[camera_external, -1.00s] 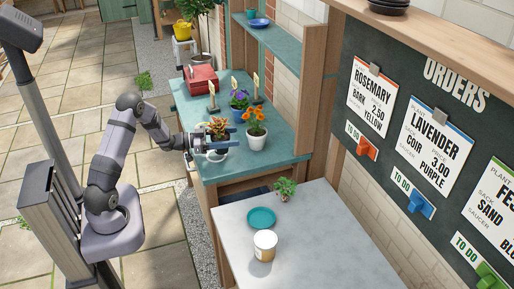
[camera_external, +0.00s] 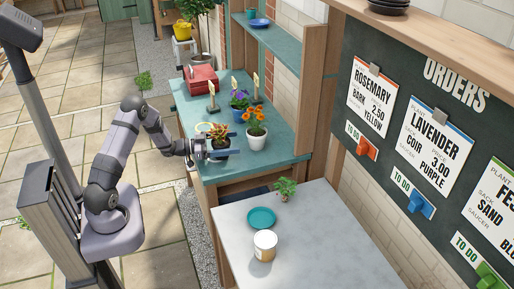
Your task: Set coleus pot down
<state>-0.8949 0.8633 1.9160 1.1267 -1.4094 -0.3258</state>
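The coleus (camera_external: 219,131), with orange-red and green leaves, stands upright in a dark pot (camera_external: 220,144). My gripper (camera_external: 220,146) is at the front part of the green bench, its two fingers on either side of the pot. It appears shut on the pot, with the fingers hiding part of it. I cannot tell whether the pot's base touches the bench (camera_external: 238,168). A yellow-rimmed round saucer (camera_external: 203,127) lies just behind and left of the coleus.
A white pot with orange flowers (camera_external: 257,139) stands close to the right of the coleus, and a blue pot with purple flowers (camera_external: 239,110) behind. Label stands (camera_external: 212,104) and a red box (camera_external: 201,79) are further back. A pale table (camera_external: 317,233) holds a teal saucer (camera_external: 261,218) and a tub (camera_external: 265,246).

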